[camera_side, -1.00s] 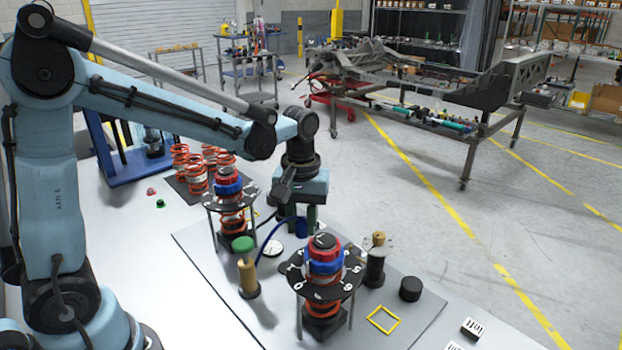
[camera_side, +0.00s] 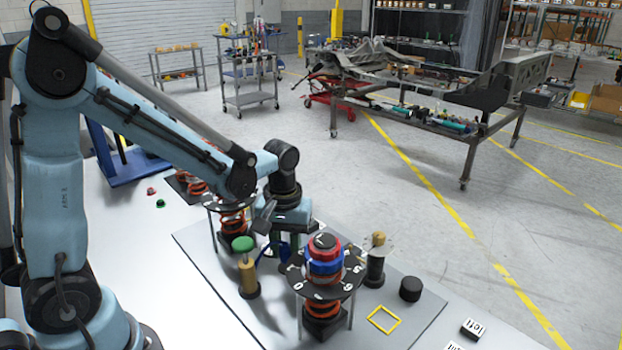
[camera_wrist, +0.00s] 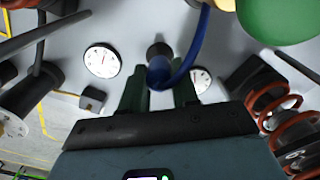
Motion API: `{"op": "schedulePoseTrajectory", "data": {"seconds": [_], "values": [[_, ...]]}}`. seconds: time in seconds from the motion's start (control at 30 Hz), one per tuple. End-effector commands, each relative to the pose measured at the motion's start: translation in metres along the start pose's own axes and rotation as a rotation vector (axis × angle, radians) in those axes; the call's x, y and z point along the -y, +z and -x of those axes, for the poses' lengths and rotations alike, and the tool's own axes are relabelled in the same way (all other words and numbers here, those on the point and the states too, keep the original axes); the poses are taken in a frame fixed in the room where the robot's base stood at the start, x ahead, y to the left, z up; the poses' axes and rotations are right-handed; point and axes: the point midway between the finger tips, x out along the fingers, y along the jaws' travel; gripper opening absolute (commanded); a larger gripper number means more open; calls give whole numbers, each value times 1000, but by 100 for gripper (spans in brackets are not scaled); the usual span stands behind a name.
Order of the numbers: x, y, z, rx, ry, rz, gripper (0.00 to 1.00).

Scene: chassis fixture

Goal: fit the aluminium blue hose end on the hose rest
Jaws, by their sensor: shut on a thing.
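My gripper (camera_side: 280,246) is low over the grey mat, behind the brass post with the green cap. In the wrist view its two green fingers (camera_wrist: 160,92) are shut on the blue hose end (camera_wrist: 159,72), whose rounded blue part shows between and beyond the tips. The blue hose (camera_wrist: 188,60) curves up from it toward the green cap (camera_wrist: 280,15). A small dark round piece (camera_wrist: 157,50) lies just beyond the hose end; it may be the hose rest, but I cannot tell whether they touch. In the side view, a bit of blue (camera_side: 285,252) shows at the fingers.
The brass post (camera_side: 248,278) and a spring stand with a black numbered plate (camera_side: 300,283) are close in front. Another spring stand (camera_side: 232,222) is at left. White dials (camera_wrist: 102,60) lie near the fingers.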

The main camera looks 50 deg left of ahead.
Motion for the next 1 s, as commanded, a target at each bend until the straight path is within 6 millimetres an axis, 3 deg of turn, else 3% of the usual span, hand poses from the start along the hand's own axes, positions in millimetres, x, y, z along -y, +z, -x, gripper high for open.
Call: {"op": "schedulePoseTrajectory", "data": {"seconds": [0.43,1.0], "values": [[0,0,-1,0,0,0,0],[0,0,-16,0,0,0,0]]}}
